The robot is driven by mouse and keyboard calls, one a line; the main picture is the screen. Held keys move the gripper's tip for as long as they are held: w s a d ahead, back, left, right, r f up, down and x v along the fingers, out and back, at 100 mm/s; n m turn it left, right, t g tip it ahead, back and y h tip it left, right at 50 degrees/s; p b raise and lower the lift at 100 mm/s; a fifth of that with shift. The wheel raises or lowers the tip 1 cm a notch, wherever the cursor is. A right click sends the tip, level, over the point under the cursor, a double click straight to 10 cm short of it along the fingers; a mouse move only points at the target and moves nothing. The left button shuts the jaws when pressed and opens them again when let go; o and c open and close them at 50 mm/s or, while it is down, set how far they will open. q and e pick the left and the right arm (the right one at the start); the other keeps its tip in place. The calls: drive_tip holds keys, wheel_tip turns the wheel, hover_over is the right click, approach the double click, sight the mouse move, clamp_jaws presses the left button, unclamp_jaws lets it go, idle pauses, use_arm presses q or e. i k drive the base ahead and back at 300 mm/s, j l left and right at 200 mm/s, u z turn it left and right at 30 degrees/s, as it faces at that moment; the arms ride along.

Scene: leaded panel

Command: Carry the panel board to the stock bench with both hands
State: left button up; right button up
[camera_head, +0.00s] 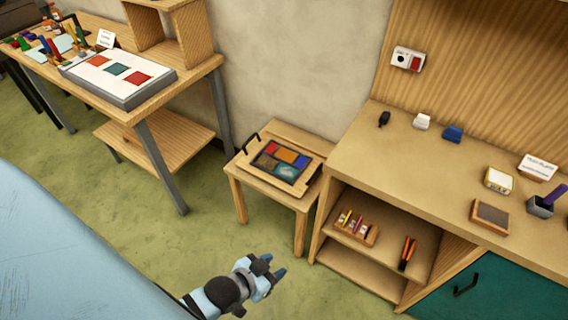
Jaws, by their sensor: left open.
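The panel board (256,174) is a pale wooden board with a dark-framed panel of red, orange, blue and dark glass pieces on it. It lies flat on a small wooden stand (238,203). A black handle (249,143) shows at its left end, and a dark handle shows less clearly at its right end. My left gripper (274,267) is open and empty, low in front of the stand and apart from the board. My right gripper is out of view. A wooden bench (400,160) stands at the right and a table (160,97) at the left; I cannot tell which is the stock bench.
The left table holds a white-topped slab (118,79) with coloured squares, a card and several tools. The right bench holds small blocks, a yellow-edged box (498,180) and a pen cup (540,207). Green floor (190,235) is clear before the stand. A pale blue surface (60,260) fills the lower left.

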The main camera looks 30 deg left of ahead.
sight(389, 159)
drive_tip(key=i+j, duration=0.1)
drive_tip(key=j, duration=0.4)
drive_tip(key=i+j, duration=0.1)
drive_tip(key=j, duration=0.4)
drive_tip(key=i+j, duration=0.1)
drive_tip(key=j, duration=0.4)
drive_tip(key=i+j, duration=0.1)
drive_tip(key=j, duration=0.4)
drive_tip(key=i+j, duration=0.1)
drive_tip(key=j, duration=0.4)
drive_tip(key=k+u, duration=0.05)
